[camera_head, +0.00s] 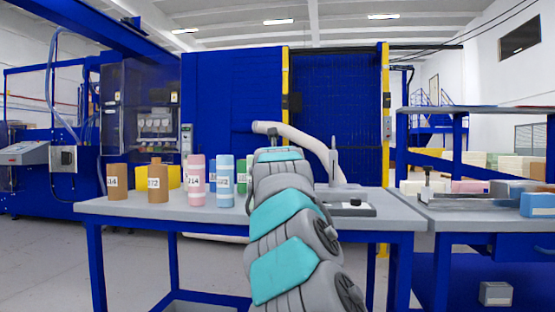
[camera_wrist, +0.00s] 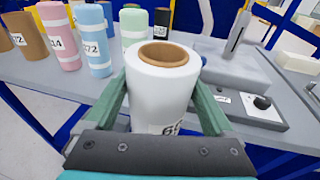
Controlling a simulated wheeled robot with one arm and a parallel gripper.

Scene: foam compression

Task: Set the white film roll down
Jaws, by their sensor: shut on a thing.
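The white film roll (camera_wrist: 160,98) stands upright in the wrist view, with a brown core showing at its top and a partly visible label low on its side. My gripper (camera_wrist: 160,82) is shut on it, one green finger on each side. The roll is in front of or over the grey table (camera_wrist: 45,82); its lower end is hidden by the gripper body, so I cannot tell whether it touches the top. In the head view my arm hides the gripper and the roll; the same table shows there (camera_head: 115,207).
Brown (camera_head: 117,180), pink (camera_head: 196,181) and blue (camera_head: 225,182) rolls stand on the table's left, with a pale green roll (camera_wrist: 132,27) behind the held one. A grey device with a post (camera_wrist: 238,32) and a black-knobbed plate (camera_wrist: 250,108) occupy the right.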

